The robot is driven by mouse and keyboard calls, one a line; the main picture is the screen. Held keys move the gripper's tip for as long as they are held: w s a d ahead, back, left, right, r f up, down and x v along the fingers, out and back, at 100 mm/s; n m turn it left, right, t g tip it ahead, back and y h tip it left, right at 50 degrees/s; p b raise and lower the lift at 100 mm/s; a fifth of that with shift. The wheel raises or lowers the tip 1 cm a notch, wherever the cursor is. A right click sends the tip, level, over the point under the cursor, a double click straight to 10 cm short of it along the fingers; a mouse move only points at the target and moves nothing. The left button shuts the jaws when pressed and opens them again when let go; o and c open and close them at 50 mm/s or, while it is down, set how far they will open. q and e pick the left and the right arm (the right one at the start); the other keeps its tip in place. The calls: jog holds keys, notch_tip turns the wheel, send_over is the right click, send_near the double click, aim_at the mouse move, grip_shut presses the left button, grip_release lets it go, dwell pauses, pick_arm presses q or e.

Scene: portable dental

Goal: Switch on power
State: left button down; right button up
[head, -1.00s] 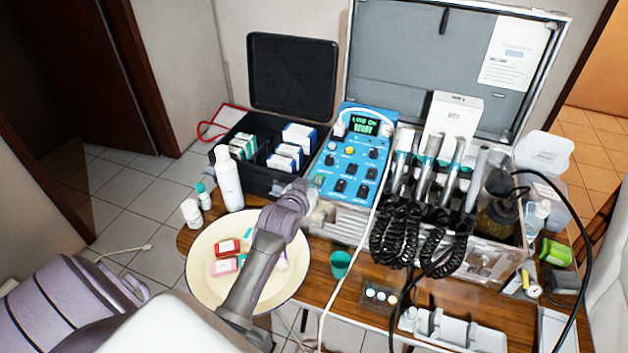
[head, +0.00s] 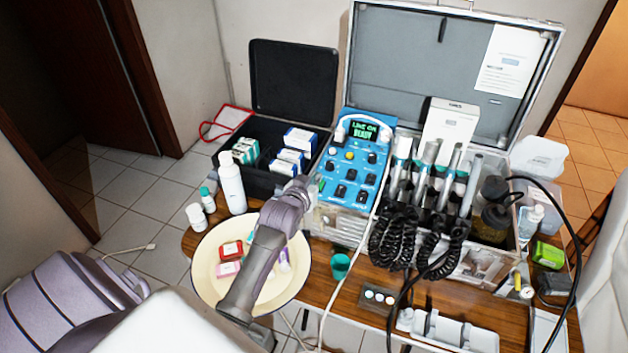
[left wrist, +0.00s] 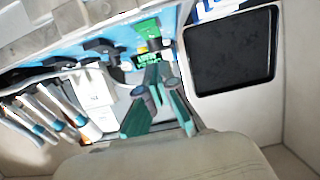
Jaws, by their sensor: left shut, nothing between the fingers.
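My left gripper (head: 309,189) is beside that lower left corner. In the left wrist view its teal fingers (left wrist: 155,80) are shut and empty, in front of the screen. I cannot tell whether they touch the panel. My right gripper is not in view.
The open black case (head: 262,178) holds boxes. The silver case (head: 470,262) carries handpieces with coiled black cords. A cream basin (head: 208,290) lies under my left arm. A green cup (head: 340,266) stands near the panel.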

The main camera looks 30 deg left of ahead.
pick_arm(q)
notch_tip(320, 180, up, 3)
jog(key=shift+p, duration=0.75)
jog(key=s+d+b, duration=0.2)
jog(key=s+b, duration=0.1)
jog(key=s, duration=0.7)
jog(key=shift+s+d, duration=0.15)
jog(key=shift+d, duration=0.1)
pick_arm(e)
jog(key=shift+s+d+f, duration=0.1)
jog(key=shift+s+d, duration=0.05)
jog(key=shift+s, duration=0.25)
pick_arm(q)
jog(key=shift+f, duration=0.1)
